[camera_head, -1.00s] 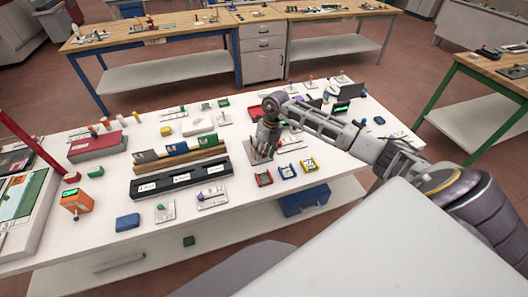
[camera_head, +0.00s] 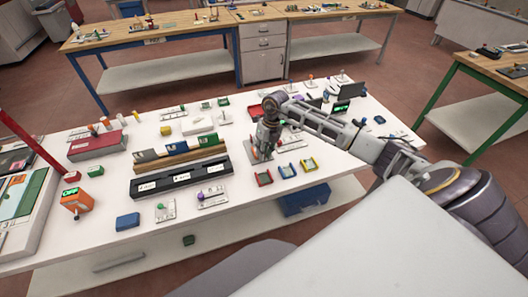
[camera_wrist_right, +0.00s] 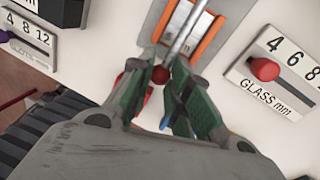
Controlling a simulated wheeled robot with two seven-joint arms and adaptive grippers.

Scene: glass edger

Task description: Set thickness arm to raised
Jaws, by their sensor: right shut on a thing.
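The thickness arm appears in the right wrist view as a thin metal rod (camera_wrist_right: 188,32) with a red ball knob (camera_wrist_right: 160,75) at its near end. It lies over a pale plate with orange strips (camera_wrist_right: 208,34) on both sides. My right gripper (camera_wrist_right: 161,82) has its green-sided fingertips closed around the knob. In the head view my right gripper (camera_head: 264,150) points down over a small grey plate on the white table, hiding most of the arm. I cannot tell the rod's exact tilt. My left gripper is in neither view.
A glass mm scale with a red slider knob (camera_wrist_right: 264,69) sits right of the arm in the wrist view. A long black rack (camera_head: 180,180) lies to the left.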

